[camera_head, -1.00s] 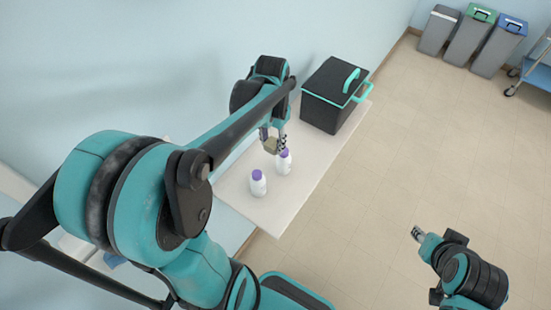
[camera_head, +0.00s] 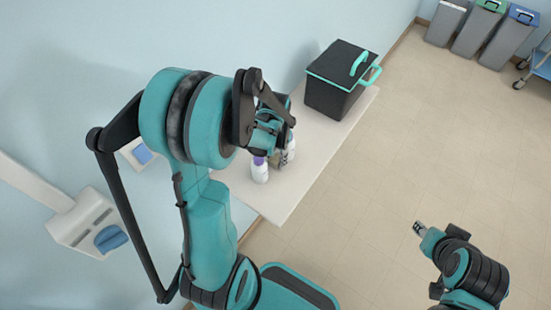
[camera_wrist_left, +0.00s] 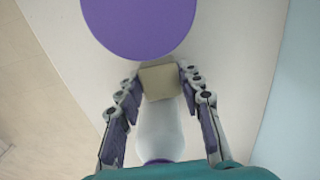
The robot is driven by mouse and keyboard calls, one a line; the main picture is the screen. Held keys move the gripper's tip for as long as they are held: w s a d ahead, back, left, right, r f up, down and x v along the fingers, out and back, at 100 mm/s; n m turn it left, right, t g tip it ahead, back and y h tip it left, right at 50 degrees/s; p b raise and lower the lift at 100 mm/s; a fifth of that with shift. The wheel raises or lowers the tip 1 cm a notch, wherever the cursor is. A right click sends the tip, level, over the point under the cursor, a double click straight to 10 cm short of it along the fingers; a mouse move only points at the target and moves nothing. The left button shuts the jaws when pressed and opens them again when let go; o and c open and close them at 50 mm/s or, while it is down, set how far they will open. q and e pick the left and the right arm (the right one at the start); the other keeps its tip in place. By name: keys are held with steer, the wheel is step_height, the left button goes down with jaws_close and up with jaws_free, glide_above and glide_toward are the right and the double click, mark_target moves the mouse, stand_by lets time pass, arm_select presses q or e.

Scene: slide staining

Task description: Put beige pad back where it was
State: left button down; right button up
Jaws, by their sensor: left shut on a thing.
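The beige pad (camera_wrist_left: 160,82) is a small pale block between the fingertips of my left gripper (camera_wrist_left: 158,84) in the left wrist view. That gripper is shut on it. In the head view my left gripper (camera_head: 279,160) is low over the white table, between two white bottles, and the arm partly hides it. One bottle (camera_head: 260,172) stands in front of it; the other bottle (camera_head: 291,147) is partly hidden behind it. I cannot tell whether the pad touches the table. My right gripper (camera_head: 419,228) is far off at the right, over the floor; its opening is unclear.
A large purple cap (camera_wrist_left: 140,22) is close to the wrist camera. A black box with teal handles (camera_head: 338,85) stands at the back of the white table (camera_head: 285,195). The table's front end is bare. Bins (camera_head: 482,30) stand far off at the upper right.

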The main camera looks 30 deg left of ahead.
arm_select(q)
steer(key=shift+r, duration=0.1)
steer(key=c, duration=1.4)
jaws_free()
steer(key=shift+f, duration=0.25)
steer(key=o, duration=0.4)
steer(key=shift+r, duration=0.1)
steer(key=shift+r, duration=0.1)
